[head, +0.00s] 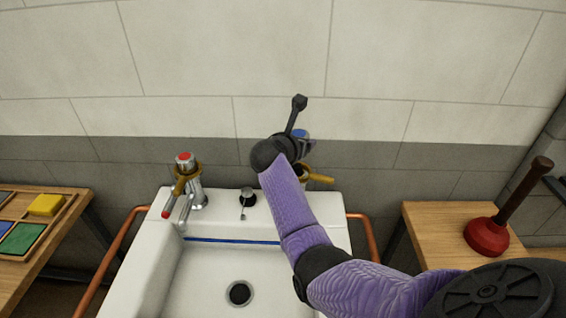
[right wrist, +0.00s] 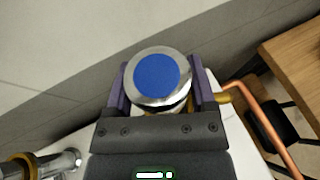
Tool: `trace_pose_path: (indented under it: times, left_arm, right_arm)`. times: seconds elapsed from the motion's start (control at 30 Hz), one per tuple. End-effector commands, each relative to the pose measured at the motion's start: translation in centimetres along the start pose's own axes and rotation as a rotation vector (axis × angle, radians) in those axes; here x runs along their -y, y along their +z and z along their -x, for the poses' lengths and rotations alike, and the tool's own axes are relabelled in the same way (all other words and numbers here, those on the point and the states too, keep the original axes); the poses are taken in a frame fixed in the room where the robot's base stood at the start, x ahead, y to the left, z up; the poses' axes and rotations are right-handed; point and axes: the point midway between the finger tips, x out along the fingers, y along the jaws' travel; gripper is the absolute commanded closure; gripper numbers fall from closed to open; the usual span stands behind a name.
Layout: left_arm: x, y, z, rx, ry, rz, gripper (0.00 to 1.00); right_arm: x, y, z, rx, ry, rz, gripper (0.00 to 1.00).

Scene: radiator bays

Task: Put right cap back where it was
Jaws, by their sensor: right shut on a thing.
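The right cap (head: 300,133), chrome with a blue disc on top, is mostly hidden by my arm in the head view. In the right wrist view the cap (right wrist: 157,76) sits between the two purple fingers. My right gripper (head: 304,145) is shut on it, above the right side of the basin. The right tap's brass fitting (head: 318,178) shows just below and right of the gripper. Whether the cap touches the tap body is hidden. The left tap (head: 186,182) has a red-topped cap and a brass ring. My left gripper is not in view.
The white basin (head: 165,262) has a black drain and copper pipes (head: 362,218) on both sides. A small black-topped knob (head: 248,197) stands between the taps. A red plunger (head: 487,236) is on the right wooden table; a tray with coloured blocks (head: 45,205) is at left.

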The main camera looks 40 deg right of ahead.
Motion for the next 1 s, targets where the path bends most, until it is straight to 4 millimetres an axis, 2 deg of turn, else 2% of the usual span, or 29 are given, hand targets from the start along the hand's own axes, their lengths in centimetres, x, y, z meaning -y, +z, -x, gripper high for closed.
trace_pose_path:
  times: [0.1, 0.23, 0.53, 0.97, 1.0]
  left_arm:
    - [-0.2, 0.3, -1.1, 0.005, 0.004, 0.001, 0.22]
    - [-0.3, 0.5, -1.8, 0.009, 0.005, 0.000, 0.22]
    - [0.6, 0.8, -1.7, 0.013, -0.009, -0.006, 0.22]
    - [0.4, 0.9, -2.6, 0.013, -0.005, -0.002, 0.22]
    - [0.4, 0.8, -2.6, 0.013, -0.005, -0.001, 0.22]
  right_arm:
    - [0.0, -2.5, -1.0, 0.000, 0.000, 0.004, 0.90]
    - [0.0, -4.4, -1.8, 0.001, 0.000, 0.001, 0.90]
    - [-0.1, -4.5, -1.8, 0.002, 0.001, -0.002, 0.90]
    - [-0.1, -5.5, -2.2, 0.001, 0.001, -0.003, 0.90]
    - [-0.1, -5.4, -2.2, 0.001, 0.001, -0.002, 0.22]
